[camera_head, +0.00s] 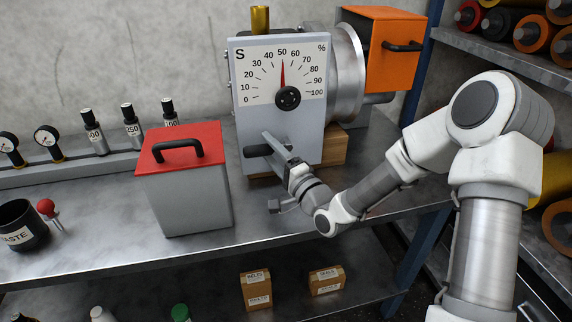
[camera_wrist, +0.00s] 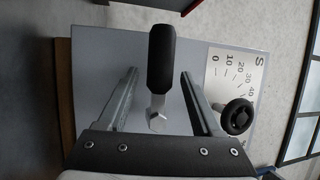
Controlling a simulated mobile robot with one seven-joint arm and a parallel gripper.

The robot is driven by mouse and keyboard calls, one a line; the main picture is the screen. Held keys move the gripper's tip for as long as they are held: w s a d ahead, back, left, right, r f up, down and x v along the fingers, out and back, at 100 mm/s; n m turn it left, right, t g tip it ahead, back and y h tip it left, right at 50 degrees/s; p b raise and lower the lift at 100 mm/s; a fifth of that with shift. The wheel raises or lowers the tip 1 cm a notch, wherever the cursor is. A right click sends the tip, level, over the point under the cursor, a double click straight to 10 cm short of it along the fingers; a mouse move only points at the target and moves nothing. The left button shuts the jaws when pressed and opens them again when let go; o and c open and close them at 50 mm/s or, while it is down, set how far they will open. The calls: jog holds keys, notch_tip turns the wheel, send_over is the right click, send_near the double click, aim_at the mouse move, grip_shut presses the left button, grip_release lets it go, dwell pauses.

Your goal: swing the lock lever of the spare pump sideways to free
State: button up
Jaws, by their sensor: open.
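The spare pump (camera_head: 310,128) is a grey box with a white dial marked S, its red needle near 50. Its lock lever (camera_head: 257,150) is low on the front, with a black grip pointing left. In the wrist view the lever (camera_wrist: 160,55) shows a black grip and a metal hub. My gripper (camera_head: 277,146) is at the lever on the pump's front. In the wrist view my gripper (camera_wrist: 158,78) is open, one finger on each side of the lever, with gaps visible on both sides. My fingers partly hide the lever in the head view.
A grey box with a red lid (camera_head: 185,180) stands left of the pump. A black knob (camera_wrist: 237,117) sits on the dial. A waste bin (camera_head: 22,228) is far left; an orange box (camera_head: 380,50) is behind right. The bench's front edge (camera_head: 180,250) lies below.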

jog(key=p+v, duration=0.3)
jog(key=v, duration=1.4)
jog(key=shift+a, duration=0.1)
